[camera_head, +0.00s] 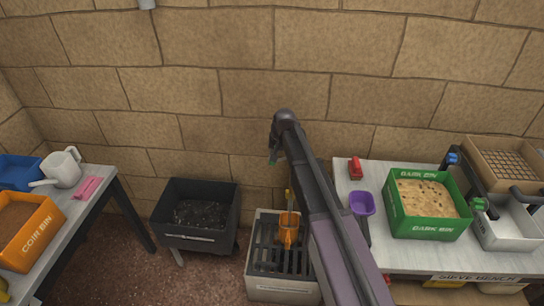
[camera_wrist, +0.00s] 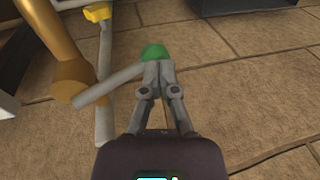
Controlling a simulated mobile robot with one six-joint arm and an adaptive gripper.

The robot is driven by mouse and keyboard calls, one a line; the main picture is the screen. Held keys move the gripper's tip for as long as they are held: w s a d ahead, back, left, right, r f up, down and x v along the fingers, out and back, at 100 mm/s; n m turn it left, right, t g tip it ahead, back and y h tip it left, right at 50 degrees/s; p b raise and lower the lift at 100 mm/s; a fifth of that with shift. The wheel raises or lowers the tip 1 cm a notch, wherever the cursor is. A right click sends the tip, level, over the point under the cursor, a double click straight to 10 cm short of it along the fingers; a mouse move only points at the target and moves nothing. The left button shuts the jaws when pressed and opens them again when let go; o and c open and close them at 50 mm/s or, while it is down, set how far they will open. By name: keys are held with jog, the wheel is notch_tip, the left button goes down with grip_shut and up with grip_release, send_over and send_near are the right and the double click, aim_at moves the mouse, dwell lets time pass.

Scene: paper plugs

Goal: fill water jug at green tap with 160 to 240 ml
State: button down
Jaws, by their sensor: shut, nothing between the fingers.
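An orange jug-like vessel (camera_head: 289,229) stands on the dark grate of a pale drain stand (camera_head: 284,291). A green-handled fitting (camera_head: 479,204) also shows at the right bench.
A black bin (camera_head: 194,238) stands left of the drain stand. The left table holds a white watering can (camera_head: 66,170) and an orange bin (camera_head: 28,236). The right bench holds a purple cup (camera_head: 362,203), a green bin (camera_head: 432,232) and a pale basin (camera_head: 512,236).

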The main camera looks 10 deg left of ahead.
jog(key=shift+w+d, duration=0.1)
jog(key=shift+d, duration=0.05)
dwell(2.0)
jog(key=shift+r, duration=0.15)
jog(key=p+v, duration=1.3)
jog(key=p, duration=0.1)
jog(key=shift+a+r, duration=0.35)
jog(key=shift+r, duration=0.05)
dwell(0.3)
jog(key=shift+s+d, duration=0.1)
jog(key=shift+s, duration=0.15)
dwell(0.5)
jog(key=s+d+r+h+p, duration=0.1)
jog(key=s+d+r+p, duration=0.2)
jog(key=s+d, duration=0.8)
jog(key=s+d+r+g+h+p, duration=0.1)
jog(key=s+d+r+p, duration=0.3)
jog(key=s+d, duration=0.8)
jog(key=shift+a, duration=0.1)
